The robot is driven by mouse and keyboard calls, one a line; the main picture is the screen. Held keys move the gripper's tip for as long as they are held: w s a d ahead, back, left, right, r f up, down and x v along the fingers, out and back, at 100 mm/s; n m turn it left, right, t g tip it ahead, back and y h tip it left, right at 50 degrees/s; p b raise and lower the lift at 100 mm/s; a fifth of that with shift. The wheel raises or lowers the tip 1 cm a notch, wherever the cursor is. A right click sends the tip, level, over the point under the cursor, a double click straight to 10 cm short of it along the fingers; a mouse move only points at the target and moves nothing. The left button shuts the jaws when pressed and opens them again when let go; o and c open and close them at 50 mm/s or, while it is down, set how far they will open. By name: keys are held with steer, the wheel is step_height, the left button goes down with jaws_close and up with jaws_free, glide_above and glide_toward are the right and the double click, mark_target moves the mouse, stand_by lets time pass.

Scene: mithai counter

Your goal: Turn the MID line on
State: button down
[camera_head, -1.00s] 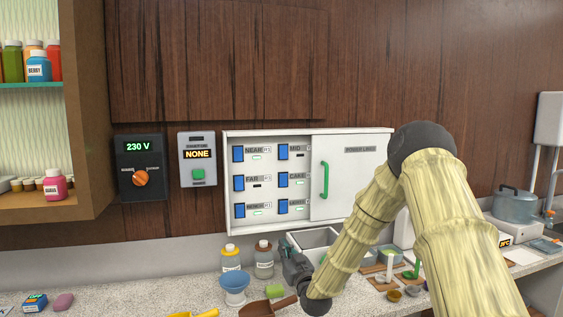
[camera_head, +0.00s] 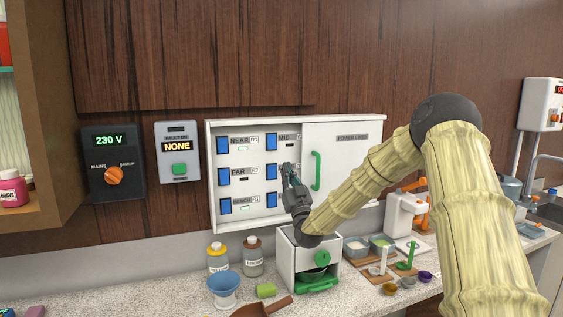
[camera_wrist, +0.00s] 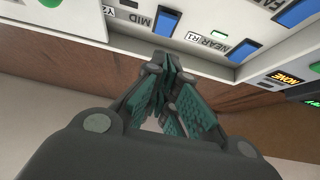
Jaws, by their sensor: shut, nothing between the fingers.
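The white switch panel (camera_head: 208,165) on the wall has blue rockers in two columns. The MID rocker (camera_head: 271,143) is at the top of the right column, and its indicator (camera_head: 290,145) looks dark. The MID rocker also shows upside down in the wrist view (camera_wrist: 166,21), just beyond my fingertips. My gripper (camera_head: 289,168) is shut and empty, in front of the panel below the MID row, hiding much of the CAKE and lower right labels. In the wrist view my gripper (camera_wrist: 157,66) points at the panel. Whether it touches the panel cannot be told.
A sliding door with a green handle (camera_head: 316,171) covers the panel's right half.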

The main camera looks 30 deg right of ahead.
mark_target(273, 140)
steer(key=shift+w+d+f+p+x, duration=0.1)
steer(key=shift+w+f+p+x, duration=0.2)
steer(key=shift+p+x, duration=1.3)
steer(key=shift+w+d+f+p+x, duration=0.1)
steer(key=shift+w+f+p+x, duration=0.45)
steer(key=shift+x, duration=1.85)
steer(key=shift+s+d+f+p+x, duration=0.1)
steer(key=shift+s+p+x, duration=0.05)
steer(key=shift+p+x, duration=1.55)
steer(key=shift+w+r+b, duration=0.15)
steer(key=shift+w+b, duration=0.1)
steer(key=shift+b, duration=0.1)
steer(key=shift+b, duration=0.45)
